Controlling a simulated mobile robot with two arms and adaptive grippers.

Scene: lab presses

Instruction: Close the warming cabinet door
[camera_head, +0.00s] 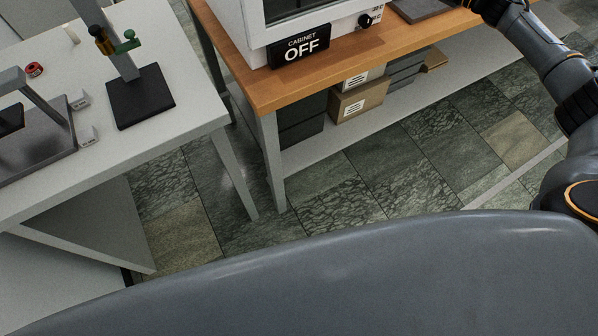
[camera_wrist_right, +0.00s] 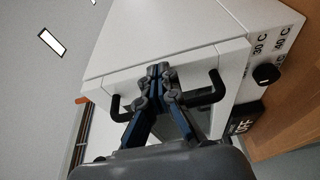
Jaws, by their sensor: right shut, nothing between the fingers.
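The white warming cabinet (camera_head: 240,27) stands on the wooden bench at the top of the head view, where its upper part is cut off. In the right wrist view, the cabinet (camera_wrist_right: 180,25) shows its door (camera_wrist_right: 208,66) with a black bar handle (camera_wrist_right: 216,88). My right gripper (camera_wrist_right: 158,70) is shut and empty, with its fingertips in front of the door between the handle's two ends. I cannot tell whether it touches the door, or how far the door stands open. The gripper hides the handle's middle. My left gripper is not in view.
A black "CABINET OFF" sign (camera_head: 300,46) and a knob (camera_head: 365,20) are at the cabinet's front. The wooden bench (camera_head: 262,92) has boxes (camera_head: 360,100) on its lower shelf. A white table (camera_head: 190,110) with a stand is at left. Tiled floor lies between.

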